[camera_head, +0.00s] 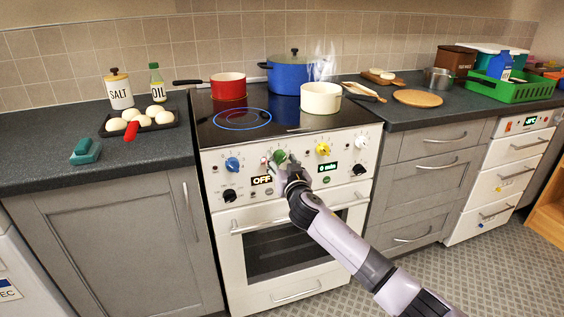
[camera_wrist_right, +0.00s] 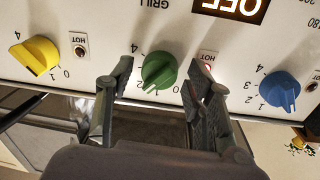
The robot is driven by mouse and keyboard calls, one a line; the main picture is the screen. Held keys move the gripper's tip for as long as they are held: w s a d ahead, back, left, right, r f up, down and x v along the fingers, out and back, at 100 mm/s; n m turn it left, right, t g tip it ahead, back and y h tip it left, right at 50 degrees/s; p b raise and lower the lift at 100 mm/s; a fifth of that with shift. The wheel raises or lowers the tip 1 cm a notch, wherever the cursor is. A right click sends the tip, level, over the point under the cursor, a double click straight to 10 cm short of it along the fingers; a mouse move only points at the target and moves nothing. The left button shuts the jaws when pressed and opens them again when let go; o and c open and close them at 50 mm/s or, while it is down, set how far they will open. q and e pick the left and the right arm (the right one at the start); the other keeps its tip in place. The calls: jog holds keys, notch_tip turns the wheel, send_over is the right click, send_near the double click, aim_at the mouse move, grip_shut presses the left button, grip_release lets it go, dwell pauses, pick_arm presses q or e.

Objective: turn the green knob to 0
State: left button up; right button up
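The green knob (camera_head: 280,156) is on the white stove's front panel, left of the yellow knob and right of the blue one. In the right wrist view, which looks upside down, the green knob (camera_wrist_right: 159,71) sits between my two fingers, with a gap on each side. Its ridge points toward the lower left there, near a printed 2; I cannot read the exact setting. My right gripper (camera_head: 287,169) is open in front of the panel; it also shows in the wrist view (camera_wrist_right: 160,75). My left gripper is not in view.
The blue knob (camera_head: 232,164) and yellow knob (camera_head: 322,149) flank the green one. A display (camera_head: 262,180) reads OFF. On the hob stand a red pot (camera_head: 228,88), a blue pot (camera_head: 290,75) and a steaming cream pot (camera_head: 321,99). The oven handle (camera_head: 250,227) runs below.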

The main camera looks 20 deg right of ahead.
jog(key=c, duration=1)
